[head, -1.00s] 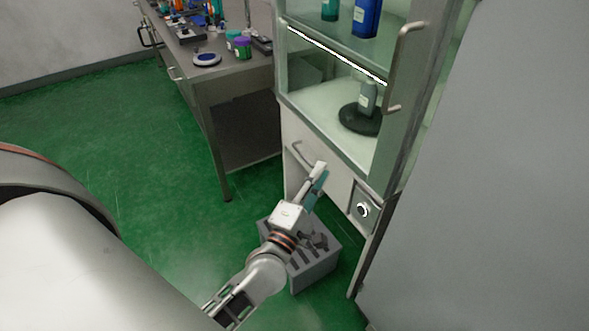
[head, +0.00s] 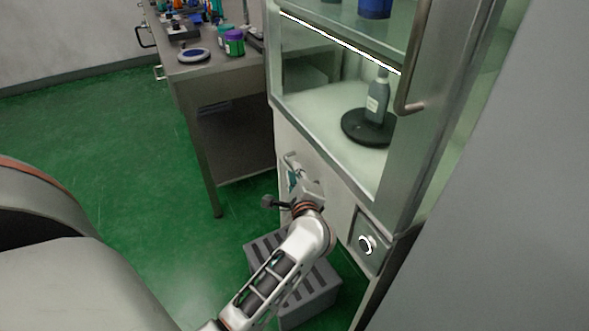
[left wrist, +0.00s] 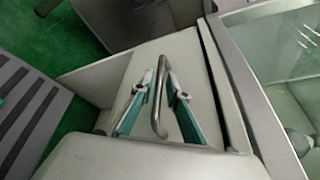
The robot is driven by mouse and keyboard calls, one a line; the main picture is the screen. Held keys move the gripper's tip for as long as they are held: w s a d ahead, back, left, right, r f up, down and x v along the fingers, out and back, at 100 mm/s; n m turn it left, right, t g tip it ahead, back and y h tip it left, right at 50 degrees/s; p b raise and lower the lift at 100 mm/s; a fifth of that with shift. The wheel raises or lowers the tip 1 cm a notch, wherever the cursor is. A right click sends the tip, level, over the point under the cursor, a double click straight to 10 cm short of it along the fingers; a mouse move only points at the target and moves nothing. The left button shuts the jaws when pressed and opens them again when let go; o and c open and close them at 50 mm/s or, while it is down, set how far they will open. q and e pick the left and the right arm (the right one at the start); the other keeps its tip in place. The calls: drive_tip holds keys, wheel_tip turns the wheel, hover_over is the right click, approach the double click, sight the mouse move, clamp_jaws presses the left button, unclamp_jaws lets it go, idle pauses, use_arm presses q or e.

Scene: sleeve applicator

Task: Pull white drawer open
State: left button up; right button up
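The white drawer (head: 284,138) is in the lower part of the glass-fronted cabinet in the head view. Its front (left wrist: 137,72) fills the middle of the left wrist view. It carries a curved metal bar handle (left wrist: 158,108); the handle's upper end (head: 289,157) shows in the head view. My left gripper (head: 294,182) is at the drawer front. In the left wrist view its two teal-padded fingers (left wrist: 161,88) are apart, one on each side of the handle bar. I cannot tell whether either pad touches it. My right gripper is not in view.
A grey slotted box (head: 318,293) stands on the green floor below my left arm. A metal worktable (head: 207,90) is to the left of the cabinet. A bottle (head: 377,100) stands on a black round base (head: 354,125) inside the cabinet. Open floor lies left.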

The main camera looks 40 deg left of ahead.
use_arm(q)
drive_tip(key=shift+x, duration=1.5)
clamp_jaws()
drive_tip(key=shift+s, duration=0.1)
